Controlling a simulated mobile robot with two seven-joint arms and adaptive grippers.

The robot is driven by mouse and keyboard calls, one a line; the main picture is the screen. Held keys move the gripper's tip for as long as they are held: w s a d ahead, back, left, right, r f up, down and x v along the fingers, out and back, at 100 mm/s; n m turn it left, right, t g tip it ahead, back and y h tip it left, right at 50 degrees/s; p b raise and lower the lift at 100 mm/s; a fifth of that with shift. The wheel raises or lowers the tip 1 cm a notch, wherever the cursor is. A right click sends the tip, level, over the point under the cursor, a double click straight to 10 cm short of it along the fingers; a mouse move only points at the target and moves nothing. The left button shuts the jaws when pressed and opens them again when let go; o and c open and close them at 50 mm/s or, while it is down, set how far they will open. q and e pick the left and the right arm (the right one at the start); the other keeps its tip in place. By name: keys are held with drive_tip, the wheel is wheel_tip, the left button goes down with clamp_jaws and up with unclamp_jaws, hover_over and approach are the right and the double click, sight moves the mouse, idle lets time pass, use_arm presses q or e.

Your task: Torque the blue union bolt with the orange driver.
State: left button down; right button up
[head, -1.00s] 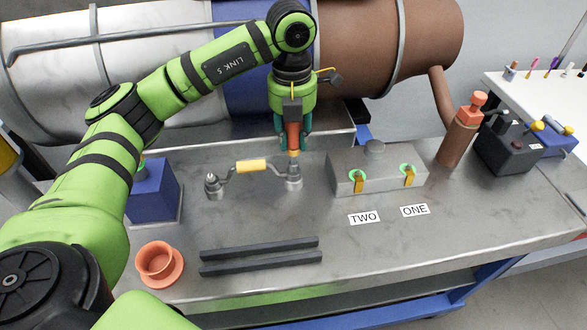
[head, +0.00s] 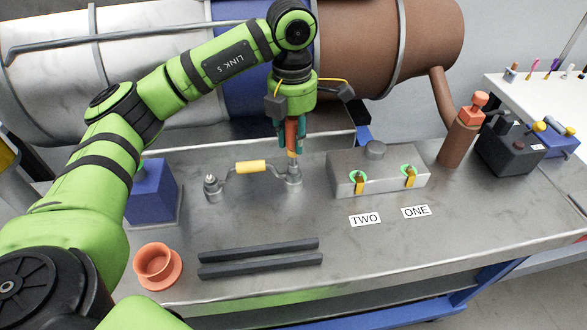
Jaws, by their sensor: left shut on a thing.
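My left gripper (head: 291,148) points straight down over the bench and is shut on the orange driver (head: 291,132). The driver stands upright, its lower end at the top of the right metal fitting (head: 293,177) of a small pipe assembly. I cannot tell whether it is seated there. A yellow-sleeved pipe (head: 250,167) runs from this fitting to a left metal fitting (head: 212,188). The blue union bolt cannot be made out; the driver's end covers the top of the right fitting. My right gripper is not in view.
A grey box (head: 375,178) with two green rings and yellow tags stands to the right, labels TWO and ONE before it. Dark bars (head: 260,257) and an orange flanged cup (head: 157,263) lie in front. A blue block (head: 152,190) stands left; the large engine fills the back.

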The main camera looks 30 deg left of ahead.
use_arm(q)
drive_tip(key=m, duration=0.5)
drive_tip(key=shift+b, duration=0.3)
drive_tip(key=shift+r, duration=0.15)
drive_tip(key=shift+r+p, duration=0.5)
drive_tip(key=shift+r, duration=0.05)
drive_tip(key=n, duration=0.7)
drive_tip(key=shift+p, duration=0.4)
drive_tip(key=n, duration=0.4)
drive_tip(key=shift+n, duration=0.3)
drive_tip(key=n, duration=0.3)
drive_tip(key=shift+p, duration=0.4)
